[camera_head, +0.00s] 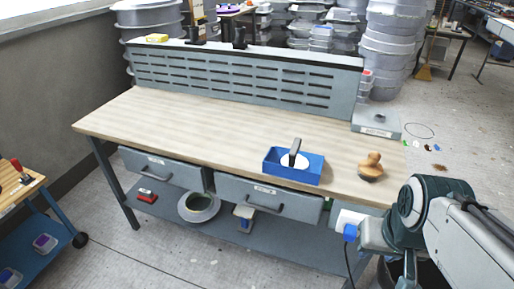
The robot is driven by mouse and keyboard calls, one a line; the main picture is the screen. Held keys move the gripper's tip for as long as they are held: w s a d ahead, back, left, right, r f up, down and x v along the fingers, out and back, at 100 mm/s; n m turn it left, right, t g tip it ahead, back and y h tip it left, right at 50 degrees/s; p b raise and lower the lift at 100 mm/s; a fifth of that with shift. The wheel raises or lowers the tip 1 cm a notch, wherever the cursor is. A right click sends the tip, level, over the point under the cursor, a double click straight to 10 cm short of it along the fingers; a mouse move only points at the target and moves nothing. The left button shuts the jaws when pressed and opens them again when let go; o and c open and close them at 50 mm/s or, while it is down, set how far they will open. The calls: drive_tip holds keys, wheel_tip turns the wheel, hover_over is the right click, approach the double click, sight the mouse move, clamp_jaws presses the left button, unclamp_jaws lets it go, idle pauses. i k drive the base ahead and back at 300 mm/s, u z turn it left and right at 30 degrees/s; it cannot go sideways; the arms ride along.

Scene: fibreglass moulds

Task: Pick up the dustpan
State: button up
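No clear dustpan shape shows in the head view. A blue open tray-like thing (291,175) sits on the workbench near its front edge, right of the middle. It holds a white round piece, and a dark and grey handle-like part (295,148) stands up from it. I cannot tell whether this is the dustpan. A light wooden knobbed tool (370,165) stands to its right, apart from it. My arm comes in from the lower right, beyond the bench's front right corner. My gripper's fingers do not show.
The wooden bench top (200,130) is mostly clear, with a slotted grey panel (240,82) along its back. A grey box (376,124) sits at the back right corner. Drawers and a lower shelf (290,238) are below. A blue trolley (45,245) stands lower left.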

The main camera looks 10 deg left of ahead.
sight(292, 164)
drive_tip(key=u, duration=0.75)
drive_tip(key=i, duration=0.95)
drive_tip(key=u, duration=0.15)
